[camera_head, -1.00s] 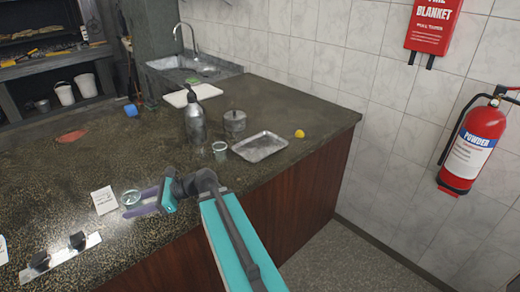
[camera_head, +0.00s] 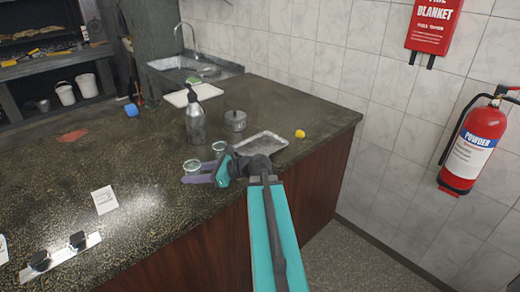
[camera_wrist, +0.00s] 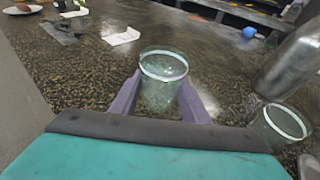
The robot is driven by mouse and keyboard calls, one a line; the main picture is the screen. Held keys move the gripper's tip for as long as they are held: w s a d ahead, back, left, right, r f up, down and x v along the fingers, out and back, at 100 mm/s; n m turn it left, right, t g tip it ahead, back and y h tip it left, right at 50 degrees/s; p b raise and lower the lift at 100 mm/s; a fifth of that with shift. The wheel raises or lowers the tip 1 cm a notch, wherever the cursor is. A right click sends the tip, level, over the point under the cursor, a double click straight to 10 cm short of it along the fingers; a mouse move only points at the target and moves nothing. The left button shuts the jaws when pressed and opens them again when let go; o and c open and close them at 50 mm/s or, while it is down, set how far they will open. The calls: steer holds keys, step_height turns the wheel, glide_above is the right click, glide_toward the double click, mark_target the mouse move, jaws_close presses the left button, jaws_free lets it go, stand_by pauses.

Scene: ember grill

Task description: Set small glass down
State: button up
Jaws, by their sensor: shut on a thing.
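A small clear glass (camera_wrist: 163,75) with a pale rim is upright between the purple fingers of my gripper (camera_wrist: 158,100) in the wrist view. My gripper is shut on it. In the head view the held glass (camera_head: 192,167) is at the tips of my gripper (camera_head: 199,175), over the dark speckled counter (camera_head: 110,165). I cannot tell whether its base touches the counter. A second similar glass (camera_wrist: 283,125) stands to the right in the wrist view. In the head view this second glass (camera_head: 219,148) is just beyond my gripper, partly hidden by it.
A metal bottle (camera_head: 194,120), a metal pot (camera_head: 235,120) and a metal tray (camera_head: 262,145) stand close by; my arm partly covers the tray. A yellow ball-like thing (camera_head: 300,133) lies near the right edge. A white card (camera_head: 105,200) lies left; the counter between is clear.

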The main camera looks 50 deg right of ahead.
steer(key=s+d+h, duration=0.1)
steer(key=d, duration=0.2)
steer(key=s+d+m, duration=0.1)
steer(key=s+d, duration=0.1)
steer(key=d, duration=0.2)
steer(key=s+d+r+m+t+h, duration=0.1)
steer(key=d, duration=0.3)
steer(key=shift+s+d+h, duration=0.2)
steer(key=shift+s+h, duration=0.1)
steer(key=shift+s, duration=0.05)
steer(key=s+d+m+h, duration=0.1)
steer(key=s+d, duration=0.1)
steer(key=d, duration=0.1)
steer(key=s+d+m+h, duration=0.1)
steer(key=s+d, duration=0.2)
steer(key=d, duration=0.1)
steer(key=s+d+r+t+h, duration=0.1)
steer(key=s+d, duration=0.1)
steer(key=d, duration=0.2)
steer(key=shift+s+m, duration=0.2)
steer(key=shift+m, duration=0.2)
steer(key=p, duration=0.4)
glide_above(256, 150)
steer(key=shift+f, duration=0.75)
steer(key=shift+f, duration=0.1)
steer(key=shift+f+p, duration=1)
steer(key=shift+f, duration=0.7)
steer(key=shift+f, duration=0.1)
